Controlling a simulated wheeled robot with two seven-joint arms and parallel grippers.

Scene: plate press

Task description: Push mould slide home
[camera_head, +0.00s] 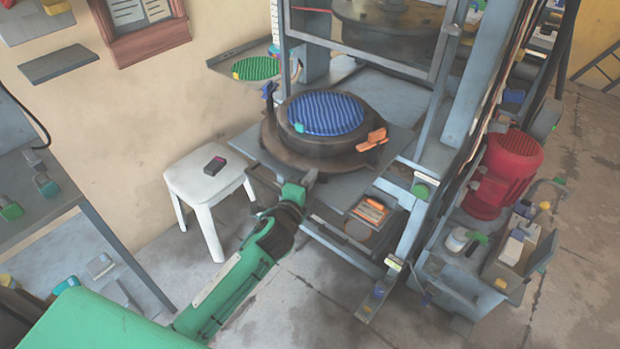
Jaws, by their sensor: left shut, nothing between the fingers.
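The mould slide (345,192) is a flat grey plate that sticks out from the front of the press frame (465,85). On it sits a round dark mould (312,148) with a blue ribbed disc (326,113) on top. An orange handle (372,140) is at the mould's right side. My left gripper (309,178) is shut and empty, at the near edge of the slide, just in front of the mould. I cannot tell whether its tips touch the slide or the mould. My right gripper is not in view.
A white stool (208,177) with a small dark device (215,163) stands left of the press. A green ribbed disc (256,68) lies on a side shelf. A red motor (507,172) stands to the right. The floor in front is clear.

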